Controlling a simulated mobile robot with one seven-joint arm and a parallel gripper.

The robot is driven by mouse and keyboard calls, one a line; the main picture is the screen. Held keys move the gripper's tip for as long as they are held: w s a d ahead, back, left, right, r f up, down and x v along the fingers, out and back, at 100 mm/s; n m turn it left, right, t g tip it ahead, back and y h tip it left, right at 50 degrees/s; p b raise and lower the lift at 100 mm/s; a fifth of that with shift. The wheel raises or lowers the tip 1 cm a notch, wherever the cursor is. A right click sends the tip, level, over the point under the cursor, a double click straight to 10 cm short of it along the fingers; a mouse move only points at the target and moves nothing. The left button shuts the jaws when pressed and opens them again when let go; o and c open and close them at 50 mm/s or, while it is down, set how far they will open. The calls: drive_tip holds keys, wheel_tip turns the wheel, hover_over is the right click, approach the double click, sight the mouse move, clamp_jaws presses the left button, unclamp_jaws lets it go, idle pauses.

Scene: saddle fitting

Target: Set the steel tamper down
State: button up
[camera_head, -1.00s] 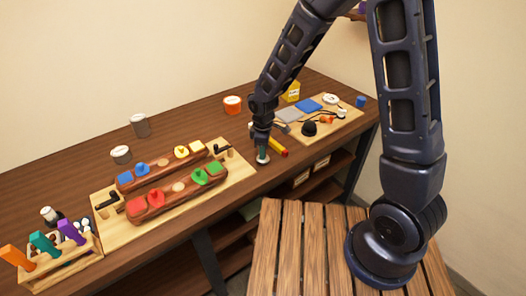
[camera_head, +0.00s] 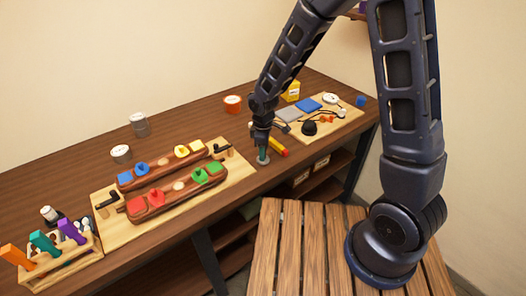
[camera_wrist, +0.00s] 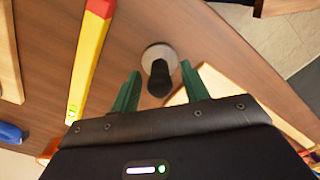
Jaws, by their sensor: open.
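The steel tamper (camera_wrist: 155,52) stands upright on the brown bench top, its round metal base down and its black handle (camera_wrist: 160,80) pointing up toward the wrist camera. In the head view the tamper (camera_head: 263,159) is just right of the light wooden board. My gripper (camera_wrist: 160,68) is open, with one green finger on each side of the handle and visible gaps between. In the head view my gripper (camera_head: 261,143) is right above the tamper's base, and the fingers hide much of the handle.
A yellow and red level (camera_wrist: 89,58) lies close beside the tamper; it also shows in the head view (camera_head: 279,148). The light board (camera_head: 100,236) with two leather-brown pieces and coloured blocks is to the left. Another board (camera_head: 345,128) with small items lies to the right. The bench's front edge is near.

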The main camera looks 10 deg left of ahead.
wheel_tip(320, 180, up, 12)
drive_tip(key=w+d+r+m+t, duration=0.1)
drive_tip(key=w+d+r+m, duration=0.25)
drive_tip(key=d+r, duration=0.45)
drive_tip(key=s+d+r+m+t, duration=0.1)
drive_tip(key=d+r+m, duration=0.15)
drive_tip(key=d, duration=0.45)
drive_tip(key=d+r+m, duration=0.2)
drive_tip(key=d+m, duration=0.1)
drive_tip(key=d, duration=0.4)
drive_tip(key=s+d+r+m+t, duration=0.1)
drive_tip(key=s+d+m, duration=0.3)
drive_tip(key=d, duration=0.4)
drive_tip(key=s+d+r+m+t, duration=0.1)
drive_tip(key=s+d+r+m, duration=0.3)
drive_tip(key=s+d, duration=0.3)
drive_tip(key=shift+d+r+m+t, duration=0.3)
drive_tip(key=shift+d+r+m, duration=0.05)
drive_tip(key=shift+d+m, duration=0.2)
